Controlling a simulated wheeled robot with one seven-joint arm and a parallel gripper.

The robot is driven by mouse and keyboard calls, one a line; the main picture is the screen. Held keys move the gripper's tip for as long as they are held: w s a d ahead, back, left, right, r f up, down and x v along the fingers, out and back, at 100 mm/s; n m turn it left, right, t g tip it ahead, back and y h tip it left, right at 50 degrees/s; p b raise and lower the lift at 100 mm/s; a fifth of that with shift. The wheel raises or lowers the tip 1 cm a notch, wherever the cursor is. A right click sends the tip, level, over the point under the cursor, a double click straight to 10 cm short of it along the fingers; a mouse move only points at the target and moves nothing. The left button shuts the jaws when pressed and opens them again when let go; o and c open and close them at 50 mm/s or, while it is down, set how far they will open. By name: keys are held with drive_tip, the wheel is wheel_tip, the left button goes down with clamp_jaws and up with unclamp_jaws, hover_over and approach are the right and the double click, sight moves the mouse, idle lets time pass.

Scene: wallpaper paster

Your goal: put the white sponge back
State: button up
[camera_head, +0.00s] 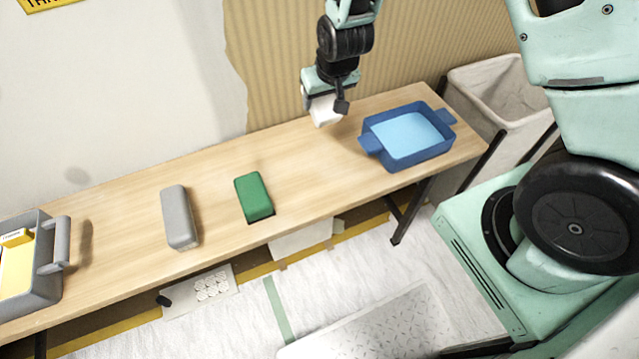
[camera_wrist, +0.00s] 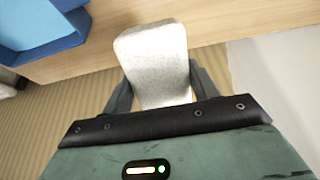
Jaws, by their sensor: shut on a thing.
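My gripper (camera_head: 328,100) is shut on the white sponge (camera_head: 323,111). It holds the sponge above the back part of the wooden table, to the left of the blue tray. In the wrist view the white sponge (camera_wrist: 155,62) stands out between the two dark fingers of my gripper (camera_wrist: 160,85), and its lower end is hidden by the gripper. A green sponge (camera_head: 254,196) and a grey sponge (camera_head: 179,217) lie apart on the table, left of the blue tray.
A blue tray (camera_head: 368,144) with light blue liquid stands at the table's right end; it also shows in the wrist view (camera_wrist: 40,38). A grey toolbox (camera_head: 48,284) stands at the left end. A beige bin (camera_head: 487,95) is beyond the right edge. The table (camera_head: 120,222) between has free room.

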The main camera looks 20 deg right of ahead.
drive_tip(key=s+a+f+g+b, duration=0.2)
drive_tip(key=s+a+g+b, duration=0.1)
drive_tip(key=s, duration=0.6)
drive_tip(key=shift+s+a+f+g+b, duration=0.15)
drive_tip(key=shift+a+f+g+b, duration=0.15)
drive_tip(key=shift+a+g, duration=0.6)
drive_tip(key=shift+f+b, duration=1.1)
drive_tip(key=shift+f, duration=3.7)
drive_tip(key=o, duration=1)
drive_tip(key=shift+f+b, duration=0.2)
drive_tip(key=shift+b, duration=0.1)
drive_tip(key=shift+a, duration=0.1)
